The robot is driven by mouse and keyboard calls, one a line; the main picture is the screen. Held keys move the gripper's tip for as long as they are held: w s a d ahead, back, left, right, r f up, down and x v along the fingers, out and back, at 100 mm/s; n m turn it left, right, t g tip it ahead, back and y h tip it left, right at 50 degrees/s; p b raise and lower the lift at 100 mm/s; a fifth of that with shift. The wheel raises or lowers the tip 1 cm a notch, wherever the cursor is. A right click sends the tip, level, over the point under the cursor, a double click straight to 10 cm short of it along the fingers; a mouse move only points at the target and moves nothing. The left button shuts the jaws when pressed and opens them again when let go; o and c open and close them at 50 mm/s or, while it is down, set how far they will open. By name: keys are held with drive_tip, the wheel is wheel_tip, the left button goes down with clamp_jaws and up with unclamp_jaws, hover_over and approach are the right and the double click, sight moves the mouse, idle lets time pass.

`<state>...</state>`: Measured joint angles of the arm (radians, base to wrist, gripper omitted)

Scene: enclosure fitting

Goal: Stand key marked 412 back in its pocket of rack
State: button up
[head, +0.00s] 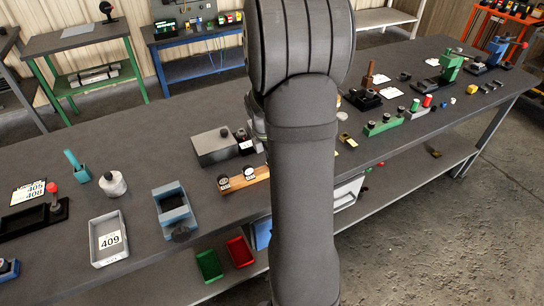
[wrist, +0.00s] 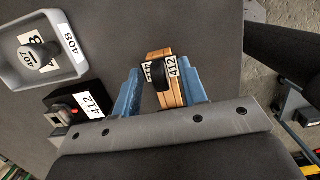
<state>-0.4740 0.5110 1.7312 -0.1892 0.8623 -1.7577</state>
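My gripper (wrist: 160,72) shows in the wrist view as two blue fingers with a gap between them. A black key (wrist: 157,77) marked 412 is between the fingertips. A wooden rack (wrist: 174,98) lies below it, with a white 412 label beside the key. I cannot tell whether the fingers touch the key, or whether it sits in a pocket or above one. In the head view, the left part of the rack (head: 262,174) shows near the table's front edge, with two dark round keys with white faces. My arm hides the gripper and the rest of the rack there.
Left of the fingers, a black box (wrist: 60,104) marked 412 has a red part. A grey tray (wrist: 78,52) marked 408 holds a grey key (wrist: 38,52) marked 407. A grey box (head: 213,146) stands behind the rack. Floor shows beyond the table edge, right in the wrist view.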

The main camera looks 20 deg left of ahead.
wheel_tip(320, 180, up, 17)
drive_tip(key=s+a, duration=0.1)
drive_tip(key=a, duration=0.1)
drive_tip(key=shift+s+r, duration=0.15)
drive_tip(key=shift+s, duration=0.25)
idle(0.5)
drive_tip(key=f, duration=0.5)
drive_tip(key=w+d+f, duration=0.1)
drive_tip(key=f, duration=0.5)
drive_tip(key=w+d+f, duration=0.1)
drive_tip(key=f, duration=0.5)
drive_tip(key=shift+f, duration=0.1)
drive_tip(key=shift+s, duration=0.1)
drive_tip(key=shift+r, duration=0.2)
